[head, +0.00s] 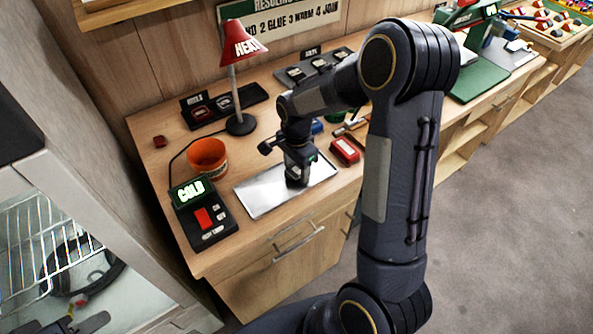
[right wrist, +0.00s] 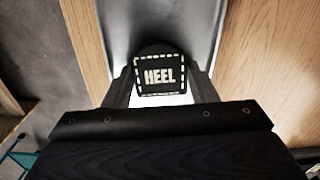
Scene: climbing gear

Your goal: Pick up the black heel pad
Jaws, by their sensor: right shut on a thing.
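The black heel pad (right wrist: 160,76) is a small dark block with a dashed white border and the word HEEL, seen close in the right wrist view. It is between the two fingers of my right gripper (right wrist: 159,92), which is shut on it. In the head view my right gripper (head: 297,180) points down over the silver metal tray (head: 262,196) on the wooden bench. The pad is mostly hidden there by the gripper. Whether the pad touches the tray I cannot tell. My left gripper does not clearly show.
A COLD switch box (head: 205,222) and an orange pot (head: 207,157) stand left of the tray. A red-shaded HEAT lamp (head: 240,124) stands behind. A red block (head: 345,150) lies close to the right of the gripper. A glass-fronted cabinet (head: 40,240) is at the left.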

